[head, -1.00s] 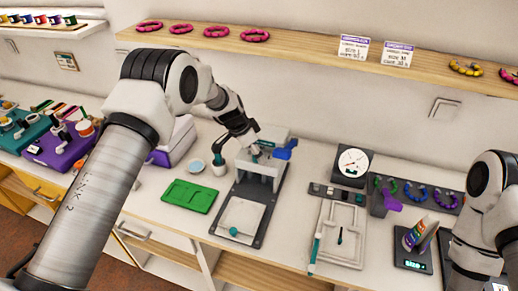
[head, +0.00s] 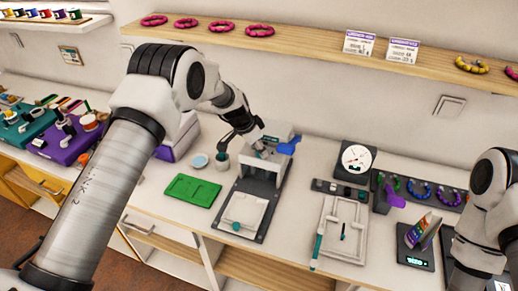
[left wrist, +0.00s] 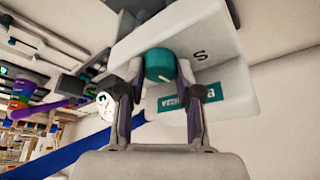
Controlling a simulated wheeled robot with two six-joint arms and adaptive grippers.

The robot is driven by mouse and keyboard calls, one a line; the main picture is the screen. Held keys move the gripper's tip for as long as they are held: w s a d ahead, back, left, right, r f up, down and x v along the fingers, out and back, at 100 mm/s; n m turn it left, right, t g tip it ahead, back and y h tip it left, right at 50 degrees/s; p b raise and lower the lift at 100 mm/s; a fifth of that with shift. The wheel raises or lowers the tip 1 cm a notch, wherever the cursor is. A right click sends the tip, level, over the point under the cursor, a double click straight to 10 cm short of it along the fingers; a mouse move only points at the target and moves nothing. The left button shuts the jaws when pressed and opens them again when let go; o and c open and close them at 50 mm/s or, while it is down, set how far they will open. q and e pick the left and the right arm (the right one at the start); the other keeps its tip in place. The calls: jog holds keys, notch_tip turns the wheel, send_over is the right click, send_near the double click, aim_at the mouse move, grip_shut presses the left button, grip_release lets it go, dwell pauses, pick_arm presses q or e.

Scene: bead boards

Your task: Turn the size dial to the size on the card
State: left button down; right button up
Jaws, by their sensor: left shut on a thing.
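The size dial (left wrist: 158,65) is a teal knob with a white line, on the white head of a press (head: 278,158). In the left wrist view an S (left wrist: 200,57) is printed beside it and a teal display (left wrist: 187,101) sits below, too blurred to read. My left gripper (left wrist: 158,72) is shut on the dial, one finger at each side; in the head view the gripper (head: 262,148) hides it. Two white cards with purple headers, one at left (head: 358,43) and one at right (head: 402,50), stand on the shelf; their print is too small to read. My right gripper is out of view.
A blue lever (head: 290,145) sticks out beside the press head. A white frame board (head: 345,230), a dial gauge (head: 356,159) and a scale (head: 415,250) are to the right.

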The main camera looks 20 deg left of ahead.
pick_arm(q)
jog(key=shift+f+n, duration=0.1)
jog(key=shift+n, duration=0.5)
jog(key=shift+d+n+t+y, duration=0.1)
jog(key=shift+n+t+y, duration=0.25)
jog(key=shift+n, duration=0.55)
jog(key=n+p, duration=0.1)
jog(key=n+y+p, duration=0.1)
jog(key=n, duration=0.1)
jog(key=shift+s+d+r, duration=0.1)
jog(key=shift+r, duration=0.1)
jog(key=shift+f+n+t+y+p, duration=0.1)
jog(key=shift+n+t+y+p, duration=0.35)
jog(key=shift+n, duration=0.65)
jog(key=c, duration=1.1)
grip_release()
jog(key=shift+c, duration=0.2)
jog(key=o, duration=0.4)
jog(key=shift+c, duration=0.2)
jog(key=shift+f+g, duration=0.1)
jog(key=shift+g, duration=0.2)
